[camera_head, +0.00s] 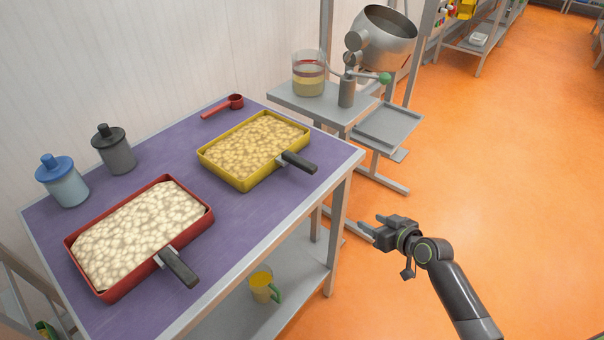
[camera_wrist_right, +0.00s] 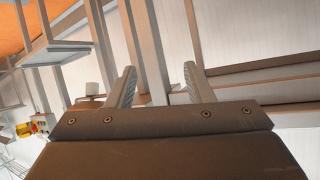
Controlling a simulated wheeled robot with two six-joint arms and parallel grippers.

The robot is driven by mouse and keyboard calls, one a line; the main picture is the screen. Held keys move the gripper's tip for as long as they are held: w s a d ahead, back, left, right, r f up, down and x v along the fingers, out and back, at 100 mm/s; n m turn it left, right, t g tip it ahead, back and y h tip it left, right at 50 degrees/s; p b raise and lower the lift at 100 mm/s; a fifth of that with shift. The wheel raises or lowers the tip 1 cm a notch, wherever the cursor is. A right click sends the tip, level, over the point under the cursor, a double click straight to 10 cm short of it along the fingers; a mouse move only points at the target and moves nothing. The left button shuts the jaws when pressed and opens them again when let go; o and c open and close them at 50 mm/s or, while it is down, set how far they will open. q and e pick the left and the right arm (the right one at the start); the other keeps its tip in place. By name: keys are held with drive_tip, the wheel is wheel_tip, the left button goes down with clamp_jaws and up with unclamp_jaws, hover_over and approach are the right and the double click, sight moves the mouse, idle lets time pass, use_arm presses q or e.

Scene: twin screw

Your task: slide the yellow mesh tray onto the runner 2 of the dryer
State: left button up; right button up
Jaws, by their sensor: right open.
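The yellow mesh tray (camera_head: 241,162) lies flat on the purple table, filled with pale lumpy pieces. Its dark handle (camera_head: 299,161) points toward the table's right edge. My right gripper (camera_head: 371,226) is open and empty, in the air off the right side of the table, apart from the tray. Its two fingers also show apart in the right wrist view (camera_wrist_right: 158,84), with nothing between them. My left gripper is not in view. I cannot make out the dryer or its runners for certain in either view.
A red tray (camera_head: 212,222) with a dark handle lies nearer on the table (camera_head: 235,235). A grey stand (camera_head: 300,104) holds a glass beaker (camera_head: 308,76) and a metal drum (camera_head: 384,42).

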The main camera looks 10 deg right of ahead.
drive_tip(key=w+a+r+n+t+y+b, duration=0.1)
drive_tip(key=a+r+n+y+b, duration=0.25)
drive_tip(key=r, duration=0.75)
drive_tip(key=n+y+p, duration=0.1)
drive_tip(key=n+y, duration=0.1)
drive_tip(key=y, duration=0.1)
approach(301, 160)
drive_tip(key=shift+w+a+f, duration=0.35)
drive_tip(key=shift+w+a, duration=0.15)
drive_tip(key=shift+w, duration=0.1)
drive_tip(key=shift+w+a+f, duration=0.3)
drive_tip(key=shift+w+a, duration=0.25)
drive_tip(key=shift+w, duration=0.1)
drive_tip(key=b+x, duration=0.2)
drive_tip(key=x, duration=0.4)
drive_tip(key=shift+f+b, duration=0.2)
drive_tip(key=shift+b, duration=0.1)
drive_tip(key=shift+w+a, duration=0.2)
drive_tip(key=shift+w, duration=0.2)
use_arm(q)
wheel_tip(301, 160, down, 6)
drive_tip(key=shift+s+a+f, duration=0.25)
use_arm(e)
drive_tip(key=shift+r, duration=0.1)
drive_tip(key=c, duration=0.7)
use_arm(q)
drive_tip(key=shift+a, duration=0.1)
use_arm(e)
drive_tip(key=shift+c, duration=0.5)
